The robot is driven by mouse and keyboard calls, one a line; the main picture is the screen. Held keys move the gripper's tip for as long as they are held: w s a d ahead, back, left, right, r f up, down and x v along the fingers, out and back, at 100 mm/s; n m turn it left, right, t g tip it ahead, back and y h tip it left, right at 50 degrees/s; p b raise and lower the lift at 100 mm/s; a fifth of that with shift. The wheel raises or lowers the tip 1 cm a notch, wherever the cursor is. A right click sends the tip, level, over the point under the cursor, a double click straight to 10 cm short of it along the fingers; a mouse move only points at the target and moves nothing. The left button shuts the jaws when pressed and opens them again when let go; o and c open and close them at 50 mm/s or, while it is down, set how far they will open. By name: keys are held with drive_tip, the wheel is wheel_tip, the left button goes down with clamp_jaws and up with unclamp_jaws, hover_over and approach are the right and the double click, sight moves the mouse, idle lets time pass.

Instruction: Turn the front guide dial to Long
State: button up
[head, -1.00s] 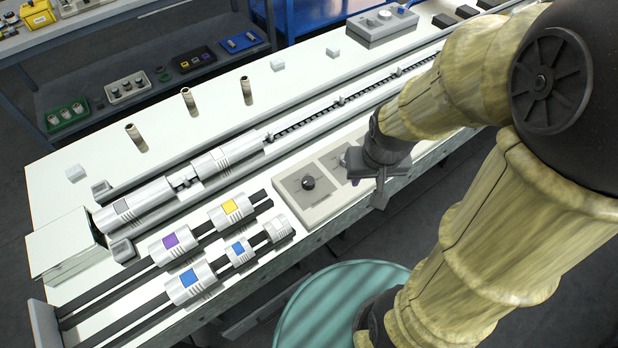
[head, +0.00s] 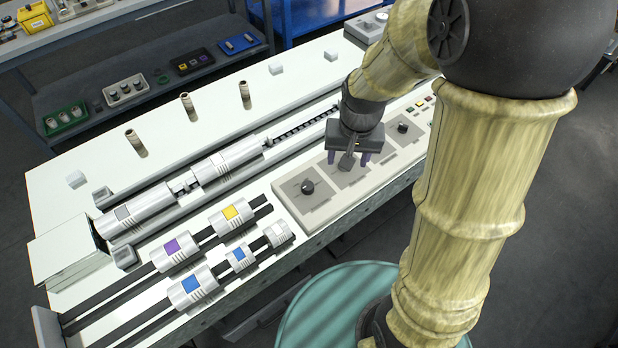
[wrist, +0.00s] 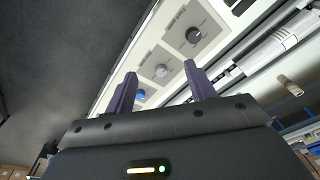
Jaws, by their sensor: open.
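A pale control panel (head: 325,205) on the near side of the bench carries several dials. A black dial (head: 308,187) is at its left end and another black dial (head: 403,127) is farther right. The wrist view shows a black dial (wrist: 194,35), a grey dial (wrist: 161,71) and a blue-and-white dial (wrist: 139,95) in a row. The labels are too small to read, so I cannot tell which is the front guide dial. My gripper (head: 348,160) points down over the panel, right of the left black dial. Its fingers are apart and empty, framing the grey dial in the wrist view.
Silver rollers with coloured patches (head: 192,285) lie left of the panel. A chain track (head: 305,128) runs behind it. Several small upright cylinders (head: 188,103) stand farther back. Small coloured buttons (head: 421,103) are at the panel's right.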

drive_tip(key=m+g+p, duration=0.1)
drive_tip(key=p, duration=0.1)
hover_over(308, 185)
wheel_tip(308, 185, down, 17)
drive_tip(key=shift+d+f+p, duration=0.1)
drive_tip(key=shift+f+p, duration=0.05)
drive_tip(key=shift+p, duration=0.45)
drive_tip(key=shift+a+f, duration=0.25)
drive_tip(key=shift+f, duration=0.3)
drive_tip(key=shift+s, duration=0.1)
drive_tip(key=shift+d, duration=0.1)
drive_tip(key=c, duration=1)
